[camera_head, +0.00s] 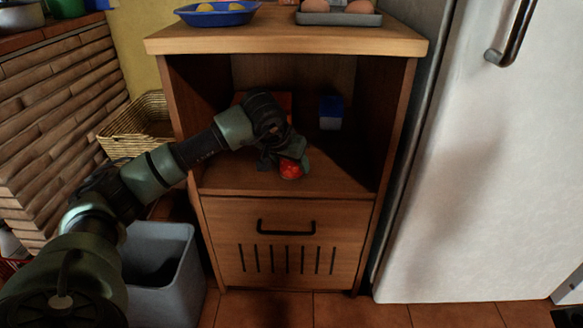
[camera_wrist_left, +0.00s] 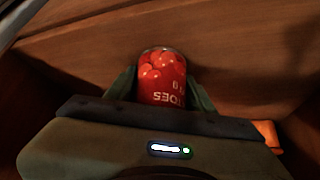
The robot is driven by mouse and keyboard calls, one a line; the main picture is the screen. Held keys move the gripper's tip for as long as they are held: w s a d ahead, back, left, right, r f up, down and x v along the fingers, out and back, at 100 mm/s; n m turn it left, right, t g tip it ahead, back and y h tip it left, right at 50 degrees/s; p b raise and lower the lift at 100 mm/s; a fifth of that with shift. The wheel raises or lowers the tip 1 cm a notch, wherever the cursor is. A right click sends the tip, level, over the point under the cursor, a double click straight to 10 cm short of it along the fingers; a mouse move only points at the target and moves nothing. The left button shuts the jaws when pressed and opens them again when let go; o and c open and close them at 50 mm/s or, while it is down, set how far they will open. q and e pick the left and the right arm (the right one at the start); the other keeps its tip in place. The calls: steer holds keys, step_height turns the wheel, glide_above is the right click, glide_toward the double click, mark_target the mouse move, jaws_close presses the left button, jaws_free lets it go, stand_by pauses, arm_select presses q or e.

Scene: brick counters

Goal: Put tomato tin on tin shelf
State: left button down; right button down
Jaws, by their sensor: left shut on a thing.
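The red tomato tin (camera_head: 291,170) is in the open compartment of the wooden cabinet, low over the shelf board (camera_head: 335,181) near its front. I cannot tell whether it touches the board. My left gripper (camera_head: 287,160) reaches in from the left and is shut on the tin. In the left wrist view the tin (camera_wrist_left: 162,78) sits between the two fingers, with tomatoes and white letters on its label. My right gripper is not in view.
A blue and white box (camera_head: 330,112) stands deeper in the compartment. An orange-red thing behind my arm is mostly hidden. A blue dish (camera_head: 216,14) and a tray (camera_head: 338,19) are on the cabinet top. A fridge (camera_head: 480,170) stands right, a grey bin (camera_head: 160,270) lower left.

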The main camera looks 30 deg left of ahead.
arm_select(q)
steer(key=c, duration=0.6)
jaws_free()
steer(key=shift+o, duration=0.2)
